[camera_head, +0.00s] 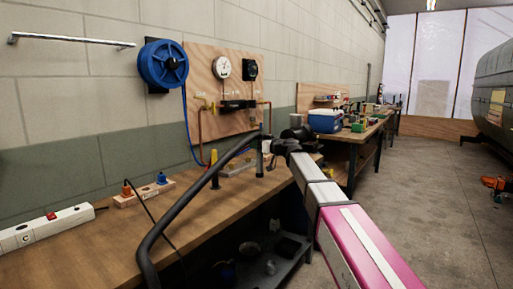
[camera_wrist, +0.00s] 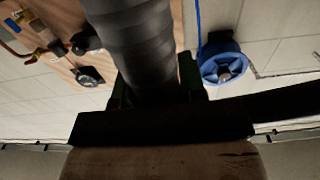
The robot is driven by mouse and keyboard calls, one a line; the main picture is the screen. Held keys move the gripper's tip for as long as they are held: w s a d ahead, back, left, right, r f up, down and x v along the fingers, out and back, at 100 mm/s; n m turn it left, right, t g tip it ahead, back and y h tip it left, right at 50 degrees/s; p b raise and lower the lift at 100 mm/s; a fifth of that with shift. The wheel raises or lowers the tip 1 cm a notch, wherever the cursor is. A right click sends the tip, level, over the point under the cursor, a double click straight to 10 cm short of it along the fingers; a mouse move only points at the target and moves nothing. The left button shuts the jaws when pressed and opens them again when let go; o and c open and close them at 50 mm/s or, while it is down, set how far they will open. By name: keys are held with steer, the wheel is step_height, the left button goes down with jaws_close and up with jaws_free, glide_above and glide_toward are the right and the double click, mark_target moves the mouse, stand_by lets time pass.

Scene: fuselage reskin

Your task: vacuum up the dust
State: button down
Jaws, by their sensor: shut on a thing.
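My gripper (camera_head: 268,148) is at the end of my outstretched arm, over the far part of the wooden bench (camera_head: 165,225), in front of the gauge board. In the wrist view my gripper (camera_wrist: 155,88) is shut on a thick, dark, ribbed cylinder (camera_wrist: 135,40), which looks like the vacuum's hose or nozzle. A black vacuum hose (camera_head: 178,208) arches from the bench's front edge up to my gripper. The nozzle's tip and its distance from the bench top cannot be told. I cannot make out any dust.
A blue hose reel (camera_head: 163,66) and a gauge board (camera_head: 202,75) are on the wall. A white power strip (camera_head: 45,228) and a wooden socket block (camera_head: 143,190) lie on the bench. A blue cooler (camera_head: 325,121) stands on the farther bench.

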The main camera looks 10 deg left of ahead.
steer(key=shift+r, duration=2.5)
